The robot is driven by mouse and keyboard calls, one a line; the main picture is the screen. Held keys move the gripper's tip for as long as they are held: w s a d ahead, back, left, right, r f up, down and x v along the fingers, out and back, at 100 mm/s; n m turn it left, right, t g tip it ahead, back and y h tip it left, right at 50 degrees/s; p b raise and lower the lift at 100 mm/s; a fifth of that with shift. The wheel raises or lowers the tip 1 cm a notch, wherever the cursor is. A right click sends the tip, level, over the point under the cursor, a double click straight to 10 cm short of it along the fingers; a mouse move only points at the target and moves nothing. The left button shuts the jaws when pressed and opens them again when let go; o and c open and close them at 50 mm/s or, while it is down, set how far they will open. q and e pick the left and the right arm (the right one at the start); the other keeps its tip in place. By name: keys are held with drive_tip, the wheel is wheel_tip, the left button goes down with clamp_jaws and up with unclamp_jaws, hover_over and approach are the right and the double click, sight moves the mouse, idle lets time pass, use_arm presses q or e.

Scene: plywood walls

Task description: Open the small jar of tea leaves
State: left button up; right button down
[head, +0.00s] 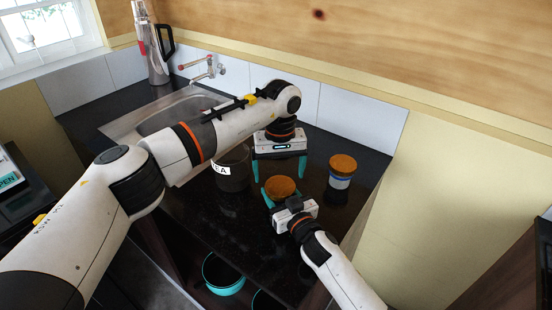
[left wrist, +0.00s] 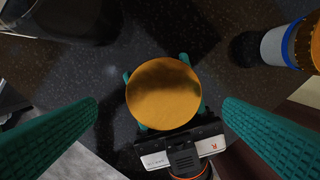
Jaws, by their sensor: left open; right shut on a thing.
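A small jar with a round orange-brown lid (head: 280,187) stands on the dark counter. Its lid fills the middle of the left wrist view (left wrist: 163,92); its body is mostly hidden. My right gripper (head: 279,194) is shut on this jar from the near side, its teal fingers on both sides below the lid. My left gripper (head: 279,171) points down over the jar, open and empty. Its two teal fingers are spread wide to either side of the lid in the left wrist view, apart from it.
A dark canister with a white label ending in "EA" (head: 233,172) stands left of the jar. Another brown-lidded jar with a blue band (head: 341,172) stands to the right. The sink (head: 130,128) and a steel flask (head: 155,60) are farther back. A teal pot (head: 222,276) sits below the counter.

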sight(279, 186)
use_arm(q)
drive_tip(key=shift+f, duration=2)
drive_tip(key=shift+c, duration=0.5)
